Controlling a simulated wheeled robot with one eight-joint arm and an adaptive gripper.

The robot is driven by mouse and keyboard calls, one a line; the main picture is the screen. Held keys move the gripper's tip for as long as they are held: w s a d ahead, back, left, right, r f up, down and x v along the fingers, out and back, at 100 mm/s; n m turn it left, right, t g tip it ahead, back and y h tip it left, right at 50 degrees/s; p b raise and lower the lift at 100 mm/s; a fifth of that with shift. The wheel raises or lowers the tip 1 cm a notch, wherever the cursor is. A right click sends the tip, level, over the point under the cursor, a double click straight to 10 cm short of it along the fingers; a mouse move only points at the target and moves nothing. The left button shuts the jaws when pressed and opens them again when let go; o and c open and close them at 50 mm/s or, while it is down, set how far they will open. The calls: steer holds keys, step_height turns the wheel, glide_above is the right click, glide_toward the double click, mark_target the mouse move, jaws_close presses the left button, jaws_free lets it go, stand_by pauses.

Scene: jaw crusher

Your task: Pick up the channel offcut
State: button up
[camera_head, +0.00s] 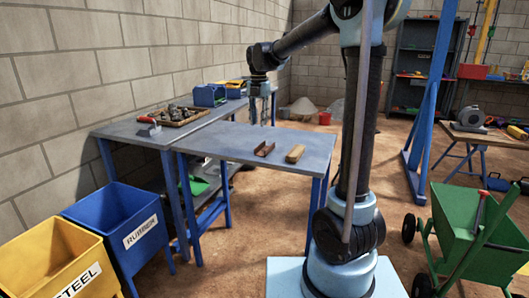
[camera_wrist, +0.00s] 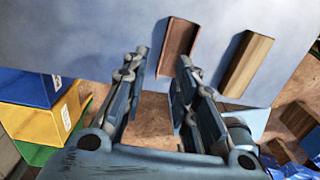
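The channel offcut (camera_head: 264,149) is a short reddish-brown U-shaped piece lying on the grey table (camera_head: 225,141). It also shows in the wrist view (camera_wrist: 178,48), just beyond my fingertips and between their lines, slightly right of centre. The fingers appear apart from the offcut.
A wooden block (camera_head: 295,153) lies beside the offcut on its right. A blue bin (camera_head: 125,222) labelled rubber and a yellow bin (camera_head: 58,255) labelled steel stand left of the table. A wooden tray (camera_head: 174,116) of parts sits on the bench behind. The table's left part is bare.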

glide_toward(265, 148)
steer(key=shift+s+a+f, duration=0.15)
steer(key=shift+s+a, duration=0.05)
steer(key=shift+a, duration=0.4)
steer(key=shift+s+a+f, duration=0.15)
steer(key=shift+a, duration=0.45)
steer(key=shift+s+d+f, duration=0.1)
steer(key=shift+s+f, duration=0.1)
steer(key=shift+f, duration=1.2)
steer(key=shift+s+d+f, duration=0.1)
steer(key=shift+s+f, duration=0.1)
steer(key=shift+f, duration=1.2)
jaws_close()
